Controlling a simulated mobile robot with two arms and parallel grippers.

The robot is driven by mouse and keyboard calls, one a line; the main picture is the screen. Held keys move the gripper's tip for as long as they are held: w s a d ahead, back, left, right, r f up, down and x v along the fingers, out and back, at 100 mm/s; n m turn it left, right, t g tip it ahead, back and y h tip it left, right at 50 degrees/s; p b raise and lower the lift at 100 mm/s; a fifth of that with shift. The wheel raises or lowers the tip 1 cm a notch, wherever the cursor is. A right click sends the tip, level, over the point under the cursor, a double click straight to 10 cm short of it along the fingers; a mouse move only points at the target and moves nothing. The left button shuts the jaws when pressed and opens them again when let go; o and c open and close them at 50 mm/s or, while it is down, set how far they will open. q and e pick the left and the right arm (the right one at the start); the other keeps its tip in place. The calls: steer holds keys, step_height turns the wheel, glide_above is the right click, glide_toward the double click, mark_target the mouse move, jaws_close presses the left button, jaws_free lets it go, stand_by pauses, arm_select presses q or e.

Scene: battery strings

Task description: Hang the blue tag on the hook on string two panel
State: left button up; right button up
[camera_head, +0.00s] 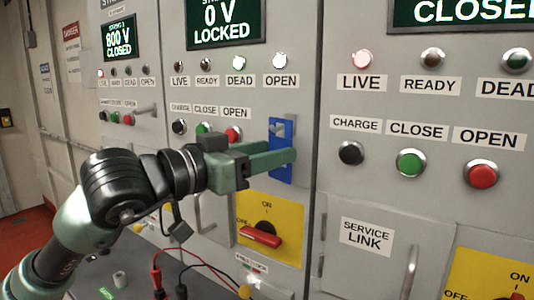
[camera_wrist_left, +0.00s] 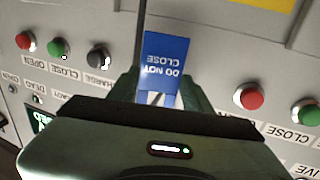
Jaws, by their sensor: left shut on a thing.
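The blue tag (camera_head: 281,168) is at the right part of the middle panel (camera_head: 185,150), whose display reads 0 V LOCKED. My left gripper (camera_head: 286,153) is shut on the tag, its green fingers reaching across it from the left. The tag hangs upright close to the panel face; I cannot tell if it touches. In the left wrist view the tag (camera_wrist_left: 165,60) shows the words DO NOT CLOSE upside down between the fingers (camera_wrist_left: 158,92). The hook is not clear; a small light shape shows near the tag's top. My right gripper is not in view.
A red rotary switch (camera_head: 262,236) on a yellow plate sits below the tag. A row of buttons with a red one (camera_head: 233,134) is left of it. The right panel (camera_head: 385,195) has CHARGE, CLOSE and OPEN buttons. Cables and a dark surface (camera_head: 120,275) lie below my arm.

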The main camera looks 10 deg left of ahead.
arm_select(q)
steer(key=o, duration=1.4)
